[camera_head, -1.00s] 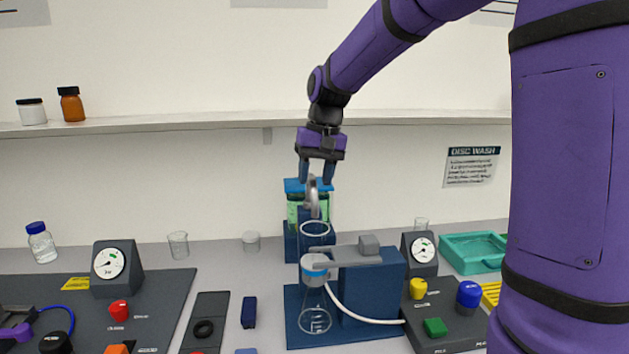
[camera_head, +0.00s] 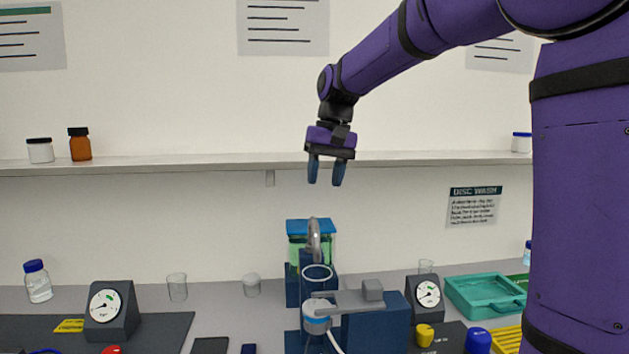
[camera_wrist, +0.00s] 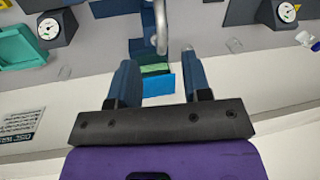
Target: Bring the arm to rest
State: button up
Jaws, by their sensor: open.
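My gripper (camera_head: 326,172) hangs in the air, fingers pointing down, in front of the wall at about shelf height in the head view. Its two fingers are apart with nothing between them. In the wrist view, my gripper (camera_wrist: 160,82) also shows open and empty. Behind the spout is a blue-lidded container with green contents (camera_head: 297,246). The gripper is clear of all of these.
A wall shelf (camera_head: 200,165) carries an amber bottle (camera_head: 80,146) and a white jar (camera_head: 40,151). On the bench are two gauges (camera_head: 105,306) (camera_head: 427,293), small beakers (camera_head: 177,287) and a teal tray (camera_head: 470,306). The space around the gripper is free.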

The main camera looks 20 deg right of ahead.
jog(key=s+f+n+t+h, duration=0.1)
jog(key=s+f+t, duration=0.1)
jog(key=s, duration=1.1)
jog(key=s+f+n+t, duration=0.1)
jog(key=s+f, duration=0.4)
jog(key=s, duration=0.9)
jog(key=shift+t+h, duration=0.4)
jog(key=shift+t, duration=0.5)
